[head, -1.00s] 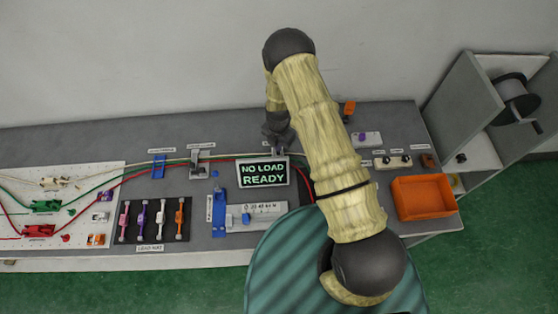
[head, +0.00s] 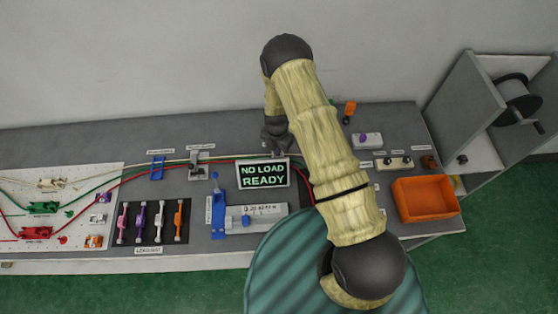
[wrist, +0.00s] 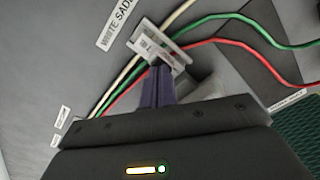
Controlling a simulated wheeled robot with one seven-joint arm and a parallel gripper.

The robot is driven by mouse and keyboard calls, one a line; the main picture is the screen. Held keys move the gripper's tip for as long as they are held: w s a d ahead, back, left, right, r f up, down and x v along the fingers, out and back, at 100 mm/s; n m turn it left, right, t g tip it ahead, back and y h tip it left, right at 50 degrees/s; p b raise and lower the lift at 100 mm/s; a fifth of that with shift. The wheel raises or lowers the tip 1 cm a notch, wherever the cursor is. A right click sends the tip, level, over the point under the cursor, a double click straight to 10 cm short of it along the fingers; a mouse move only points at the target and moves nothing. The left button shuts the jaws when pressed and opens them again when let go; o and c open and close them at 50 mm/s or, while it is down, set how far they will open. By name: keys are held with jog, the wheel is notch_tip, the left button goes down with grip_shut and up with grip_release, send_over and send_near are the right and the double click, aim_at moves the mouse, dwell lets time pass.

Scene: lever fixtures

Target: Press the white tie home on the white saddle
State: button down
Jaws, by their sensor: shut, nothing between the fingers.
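The white saddle (wrist: 148,32) shows in the wrist view as a pale grey-white fixture beside its label, with wires running through it. A pale piece with a slot, which looks like the white tie (wrist: 168,52), sits on it. I cannot tell clearly where tie and saddle part, nor whether the tie is fully down. My gripper (wrist: 157,68) is shut, its dark purple fingertips together at the tie's near edge, apparently touching.
The display (head: 263,174) reads "NO LOAD READY" and stands close in front of my gripper. White, green and red wires run along the bench. A grey saddle (head: 198,168) and a blue one (head: 157,168) stand to the left. An orange bin (head: 426,203) is at right.

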jog(key=shift+d+f, duration=0.2)
jog(key=shift+f, duration=0.15)
